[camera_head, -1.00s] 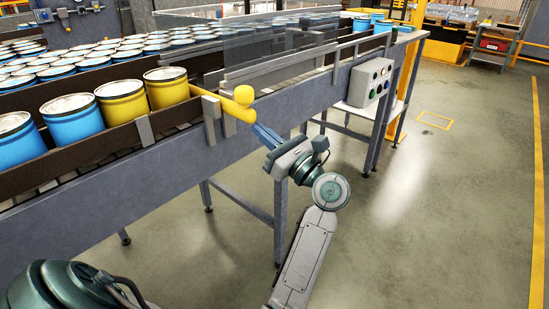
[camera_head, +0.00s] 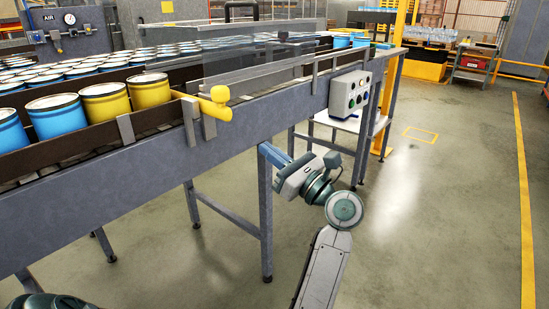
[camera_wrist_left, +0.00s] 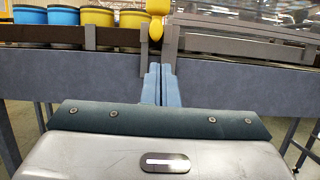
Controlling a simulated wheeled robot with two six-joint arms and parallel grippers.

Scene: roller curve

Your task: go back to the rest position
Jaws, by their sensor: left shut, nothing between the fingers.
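My left gripper (camera_head: 266,150) is in front of the side of the conveyor frame (camera_head: 90,205), below and right of the yellow knob-ended bar (camera_head: 217,105) in the head view. Its blue fingers are together and hold nothing. In the left wrist view the closed fingers (camera_wrist_left: 161,84) point at the grey conveyor side, with the yellow knob (camera_wrist_left: 156,28) just above their tips. A gap shows between fingers and knob in the head view. My right gripper is not in view.
Blue cans (camera_head: 57,117) and yellow cans (camera_head: 105,102) stand in a row on the conveyor. Conveyor legs (camera_head: 265,215) stand below. The floor (camera_head: 440,200) to the right is clear.

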